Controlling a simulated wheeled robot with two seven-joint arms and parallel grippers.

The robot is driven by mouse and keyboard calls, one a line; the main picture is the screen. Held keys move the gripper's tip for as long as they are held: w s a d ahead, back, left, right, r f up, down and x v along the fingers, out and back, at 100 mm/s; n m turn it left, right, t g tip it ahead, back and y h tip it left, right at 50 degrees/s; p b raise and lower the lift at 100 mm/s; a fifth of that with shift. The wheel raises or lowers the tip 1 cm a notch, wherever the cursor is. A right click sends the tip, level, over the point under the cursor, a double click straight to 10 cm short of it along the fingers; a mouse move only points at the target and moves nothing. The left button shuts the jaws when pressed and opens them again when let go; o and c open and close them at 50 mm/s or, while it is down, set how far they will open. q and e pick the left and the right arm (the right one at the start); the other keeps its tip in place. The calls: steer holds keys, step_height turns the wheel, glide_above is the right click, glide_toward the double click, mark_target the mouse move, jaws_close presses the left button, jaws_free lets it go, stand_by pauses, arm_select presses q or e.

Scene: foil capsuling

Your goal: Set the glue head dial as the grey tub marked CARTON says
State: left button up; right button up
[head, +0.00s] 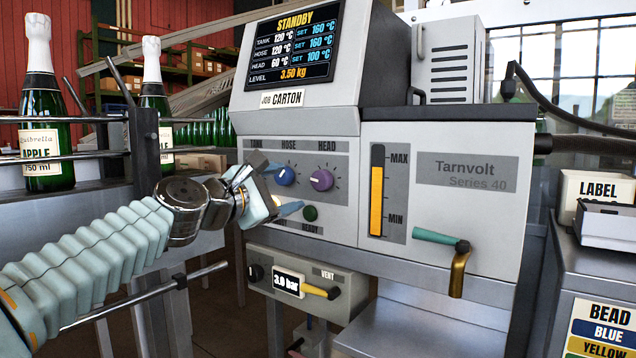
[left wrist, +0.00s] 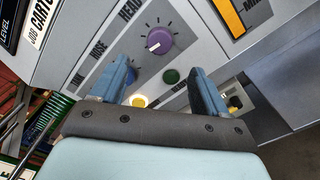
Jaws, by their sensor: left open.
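The glue unit's HEAD dial is a purple knob (head: 321,180) on the grey front panel; its white mark points to the lower left. It also shows in the left wrist view (left wrist: 159,41), just beyond the fingertips. My left gripper (head: 285,188) is open and empty in front of the panel, left of the HEAD dial, with its fingers apart (left wrist: 160,66). The blue HOSE dial (head: 285,176) is near its upper finger. The TANK dial is hidden behind the gripper. The screen (head: 293,46) reads STANDBY, HEAD 60 °C, SET 100 °C. No grey tub marked CARTON shows; a "JOB CARTON" plate (head: 282,99) sits below the screen.
A dark green lamp (head: 310,213) and a lit yellow lamp (left wrist: 139,101) lie below the dials. A teal-handled valve (head: 440,239) and a yellow VENT lever (head: 320,290) project from the machine. Bottles (head: 42,125) stand behind rails at left. A LABEL tub (head: 596,186) is at right.

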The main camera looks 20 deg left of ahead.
mark_target(320, 180)
arm_select(q)
steer(key=p+x, duration=0.5)
steer(key=x, duration=0.5)
steer(key=shift+w+d, duration=0.15)
steer(key=shift+w, duration=0.2)
steer(key=shift+w+d+f, duration=0.1)
steer(key=shift+w+d, duration=0.1)
steer(key=shift+w, duration=0.45)
steer(key=c, duration=1)
